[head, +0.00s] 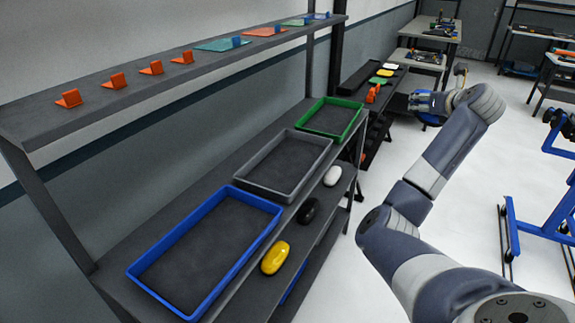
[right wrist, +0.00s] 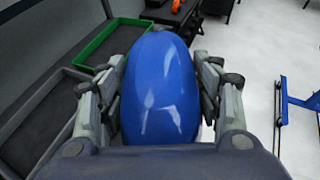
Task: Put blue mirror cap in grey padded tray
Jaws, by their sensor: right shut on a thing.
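My right gripper (right wrist: 160,100) is shut on the blue mirror cap (right wrist: 160,85), which fills the middle of the right wrist view between the fingers. In the head view my right gripper (head: 420,102) is held out past the far end of the shelf, over the floor side, and a bit of the blue cap (head: 431,119) shows below it. The grey padded tray (head: 250,187) lies empty on the shelf, between the blue and green trays, left of and nearer than the gripper. It also shows in part in the right wrist view (right wrist: 18,127). My left gripper is not in view.
The blue tray (head: 145,284) is nearest and the green tray (head: 318,134) farthest; both are empty. An upper shelf (head: 150,88) with orange blocks overhangs at left. A blue stand (head: 545,236) is at right.

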